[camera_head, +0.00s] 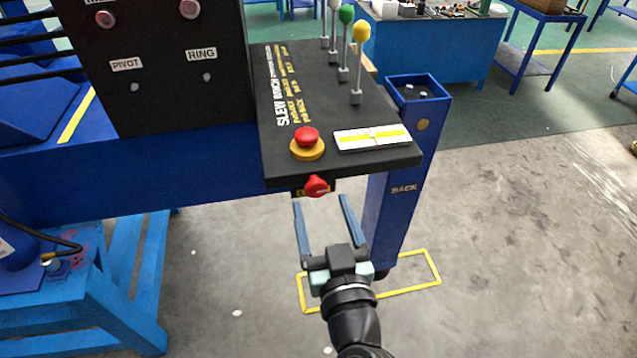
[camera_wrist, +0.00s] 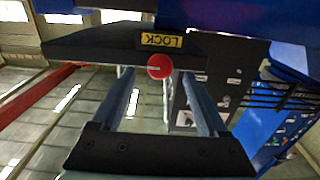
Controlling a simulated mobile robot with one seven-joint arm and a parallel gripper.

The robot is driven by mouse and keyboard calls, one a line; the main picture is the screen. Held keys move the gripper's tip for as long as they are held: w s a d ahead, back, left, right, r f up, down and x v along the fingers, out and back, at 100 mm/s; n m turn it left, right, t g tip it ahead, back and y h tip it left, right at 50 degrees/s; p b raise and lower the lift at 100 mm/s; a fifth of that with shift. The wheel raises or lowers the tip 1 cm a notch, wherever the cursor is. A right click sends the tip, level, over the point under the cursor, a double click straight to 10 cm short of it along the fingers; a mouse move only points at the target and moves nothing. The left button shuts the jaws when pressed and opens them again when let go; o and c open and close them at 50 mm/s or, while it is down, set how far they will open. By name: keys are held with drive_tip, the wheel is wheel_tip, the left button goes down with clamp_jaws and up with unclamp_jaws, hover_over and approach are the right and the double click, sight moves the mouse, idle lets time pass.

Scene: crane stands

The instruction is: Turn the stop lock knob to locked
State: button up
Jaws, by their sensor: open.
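The stop lock knob (camera_head: 316,186) is a small red knob on the front edge of the black control console (camera_head: 400,158), below the red emergency button (camera_head: 307,138) with its yellow base. In the wrist view the red knob (camera_wrist: 159,66) shows beside a yellow LOCK label (camera_wrist: 161,40). My gripper (camera_head: 323,203) is open, with its two long fingers pointing up toward the knob. In the wrist view the fingers (camera_wrist: 158,77) stand to either side of the knob, with space on both sides. Contact is not visible. The knob's pointer direction is too small to tell.
Levers with green (camera_head: 346,14) and yellow (camera_head: 361,31) tops stand on the console. A white and yellow plate (camera_head: 372,138) lies near its front edge. A blue post (camera_head: 397,215) stands just right of my gripper. The floor to the right is clear.

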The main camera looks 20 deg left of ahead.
sight(317, 192)
drive_tip(key=shift+p+x, duration=0.4)
drive_tip(key=shift+x, duration=1.4)
drive_tip(key=shift+c, duration=0.4)
clamp_jaws()
